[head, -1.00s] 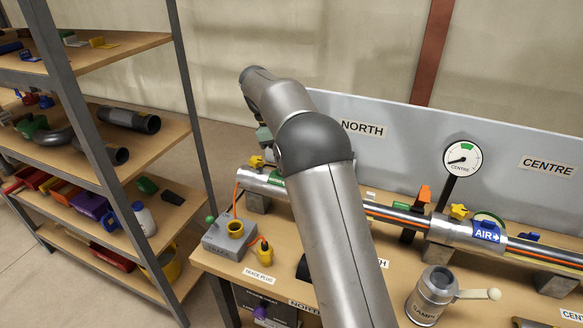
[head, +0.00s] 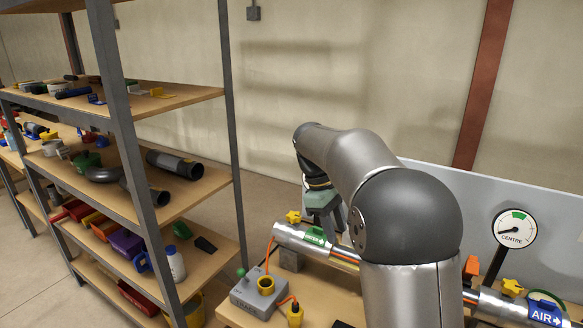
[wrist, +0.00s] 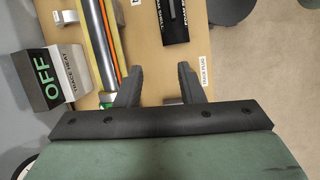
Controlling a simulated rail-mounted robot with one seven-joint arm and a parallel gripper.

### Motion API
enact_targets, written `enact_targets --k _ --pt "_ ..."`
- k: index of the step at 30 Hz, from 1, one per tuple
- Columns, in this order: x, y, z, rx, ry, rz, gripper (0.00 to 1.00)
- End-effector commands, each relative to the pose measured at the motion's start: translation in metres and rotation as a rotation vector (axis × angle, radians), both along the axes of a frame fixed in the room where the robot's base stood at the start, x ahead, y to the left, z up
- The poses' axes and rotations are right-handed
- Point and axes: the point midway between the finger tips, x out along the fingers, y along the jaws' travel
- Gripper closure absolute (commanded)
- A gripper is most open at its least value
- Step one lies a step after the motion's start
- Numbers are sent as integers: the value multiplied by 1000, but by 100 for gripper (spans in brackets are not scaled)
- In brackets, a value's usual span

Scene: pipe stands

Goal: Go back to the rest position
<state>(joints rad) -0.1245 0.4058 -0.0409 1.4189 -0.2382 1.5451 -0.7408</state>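My gripper (wrist: 157,80) shows in the wrist view with its two dark fingers well apart and nothing between them. It hangs above the wooden bench (wrist: 150,22), beside a silver pipe with an orange line (wrist: 104,45). In the head view my gripper's green-grey body (head: 321,198) shows left of my arm, above the left end of the silver pipe (head: 285,236). My arm bends over at a dark rounded joint and hides part of the bench and the back panel.
A shelf rack (head: 128,130) with pipes, bins and bottles stands at the left. A dial gauge (head: 515,229) stands at right. In the wrist view, an OFF block (wrist: 50,80) lies left of the pipe.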

Motion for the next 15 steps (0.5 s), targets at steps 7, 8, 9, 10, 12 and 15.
enact_targets --k 7,8,9,10,12,15 --pt "-124 -4 -15 93 -180 -341 65" --pt "-140 -4 -21 104 -202 -391 65" --pt "-162 -3 -29 120 -228 -456 65" --pt "-178 -2 -35 131 -246 -502 65" --pt "-212 0 -51 153 -284 -604 65" --pt "-249 3 -72 177 -323 -724 65"
